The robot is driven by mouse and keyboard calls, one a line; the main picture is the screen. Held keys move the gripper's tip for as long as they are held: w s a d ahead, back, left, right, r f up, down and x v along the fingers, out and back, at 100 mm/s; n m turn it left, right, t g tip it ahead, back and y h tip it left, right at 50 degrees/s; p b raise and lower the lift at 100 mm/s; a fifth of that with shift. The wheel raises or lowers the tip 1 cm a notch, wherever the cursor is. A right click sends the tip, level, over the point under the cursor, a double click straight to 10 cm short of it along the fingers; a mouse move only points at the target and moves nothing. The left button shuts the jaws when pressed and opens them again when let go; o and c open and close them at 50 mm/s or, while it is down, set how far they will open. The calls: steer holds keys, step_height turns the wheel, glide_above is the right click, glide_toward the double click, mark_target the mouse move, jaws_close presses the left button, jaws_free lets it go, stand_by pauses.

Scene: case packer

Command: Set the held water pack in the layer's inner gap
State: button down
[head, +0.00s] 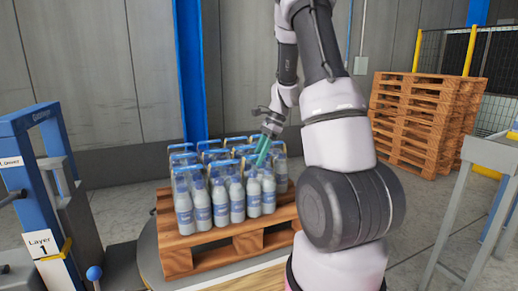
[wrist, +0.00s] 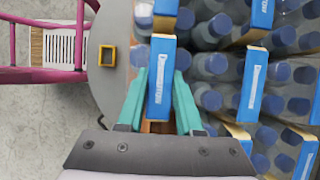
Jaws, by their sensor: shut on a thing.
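My gripper (head: 262,152) is over the right side of the layer of water packs on the wooden pallet (head: 182,255). In the wrist view, the teal fingers of my gripper (wrist: 160,90) are closed on both sides of the held water pack's blue handle strip (wrist: 160,75). Bottles with dark blue caps show on both sides of that strip. Other water packs (wrist: 252,85) stand close by on the right in the wrist view. In the head view the packs stand upright in rows. The inner gap and the held pack's base are hidden, so I cannot tell whether the pack touches the layer.
A blue post with a "Layer 1" sign (head: 42,243) stands at the left. Stacked empty pallets (head: 425,115) stand at the back right, and a grey metal stand (head: 490,155) at the right edge. A pink frame (wrist: 45,73) shows at the wrist view's upper left.

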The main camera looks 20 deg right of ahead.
steer(key=shift+f, duration=0.15)
steer(key=c, duration=0.6)
jaws_free()
steer(key=shift+f, duration=0.1)
steer(key=shift+o, duration=0.2)
steer(key=v, duration=1.2)
steer(key=s+a+r+n+t+h, duration=0.25)
steer(key=s+a+r+n, duration=0.35)
steer(key=s+a+r, duration=0.3)
steer(key=s+a+r+n+t, duration=0.2)
steer(key=s+n, duration=0.2)
steer(key=s, duration=0.2)
steer(key=s+a+r+n+t, duration=0.2)
steer(key=s+a+n, duration=0.1)
steer(key=s, duration=0.3)
steer(key=shift+s+r+n+t+h, duration=0.15)
steer(key=shift+s+n+t+h, duration=0.25)
steer(key=shift+n, duration=0.1)
